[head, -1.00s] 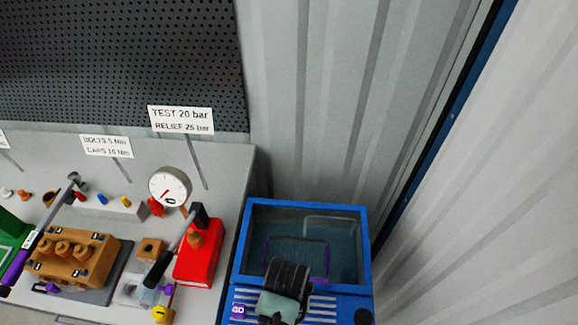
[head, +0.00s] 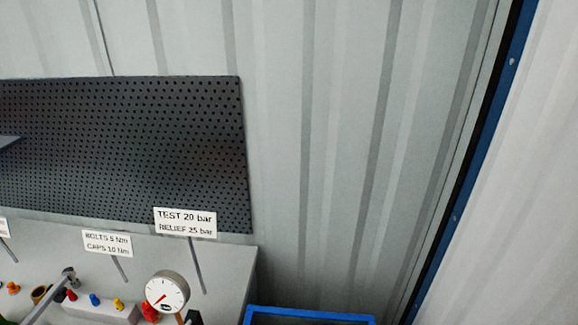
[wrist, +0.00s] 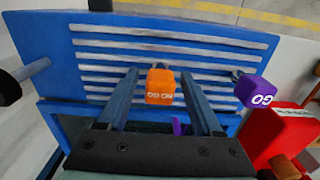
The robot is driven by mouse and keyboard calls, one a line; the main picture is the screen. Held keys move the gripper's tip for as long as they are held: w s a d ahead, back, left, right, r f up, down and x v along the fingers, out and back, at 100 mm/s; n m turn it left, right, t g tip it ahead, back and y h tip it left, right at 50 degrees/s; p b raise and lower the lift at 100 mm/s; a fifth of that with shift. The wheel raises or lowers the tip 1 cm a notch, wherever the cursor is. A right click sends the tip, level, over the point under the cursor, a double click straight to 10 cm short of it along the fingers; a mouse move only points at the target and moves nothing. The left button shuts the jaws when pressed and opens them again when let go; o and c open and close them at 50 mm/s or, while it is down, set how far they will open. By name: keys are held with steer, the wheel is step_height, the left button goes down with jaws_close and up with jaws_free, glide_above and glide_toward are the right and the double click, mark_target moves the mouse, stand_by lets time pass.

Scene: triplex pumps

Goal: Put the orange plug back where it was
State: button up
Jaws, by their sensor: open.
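In the wrist view, an orange block (wrist: 161,90) marked "NO GO" lies between the fingers of my gripper (wrist: 160,73). The fingers are open, with a gap visible on each side of the block. A louvred blue panel (wrist: 90,42) lies behind the block; I cannot tell whether the block touches it. A purple block (wrist: 255,91) marked "GO" is right of the fingers. In the head view, a small orange piece (head: 13,288) sits on the bench at far left. My gripper is out of the head view.
A red block (wrist: 285,135) is at the right in the wrist view. The head view shows a pressure gauge (head: 167,291), a rack of small coloured pieces (head: 100,311), sign cards, a pegboard (head: 120,150) and the blue rim of a tank (head: 310,315).

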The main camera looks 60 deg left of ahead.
step_height(320, 180, up, 12)
steer(key=w+a+r+m+t+y, duration=0.1)
steer(key=w+r+m+t+y, duration=0.25)
steer(key=w+r+t, duration=0.95)
steer(key=w+d+r+m, duration=0.1)
steer(key=w+d+r, duration=0.1)
steer(key=w+r, duration=0.6)
steer(key=w+d+r+m, duration=0.15)
steer(key=w+r, duration=0.25)
steer(key=r, duration=0.7)
steer(key=d+r+m+t, duration=0.1)
steer(key=d+r+t, duration=0.25)
steer(key=r, duration=0.45)
steer(key=d+r+t, duration=0.3)
steer(key=d+r, duration=0.1)
steer(key=r, duration=0.3)
steer(key=s+d+r+m+t+h, duration=0.1)
steer(key=s+d+r+t, duration=0.3)
steer(key=r, duration=0.5)
steer(key=s+d+r+m+t+h, duration=0.2)
steer(key=s+r, duration=0.4)
steer(key=r, duration=0.3)
steer(key=shift+s+d+r+t+h, duration=0.2)
steer(key=shift+d+t+h, duration=0.25)
steer(key=shift+d+t, duration=0.55)
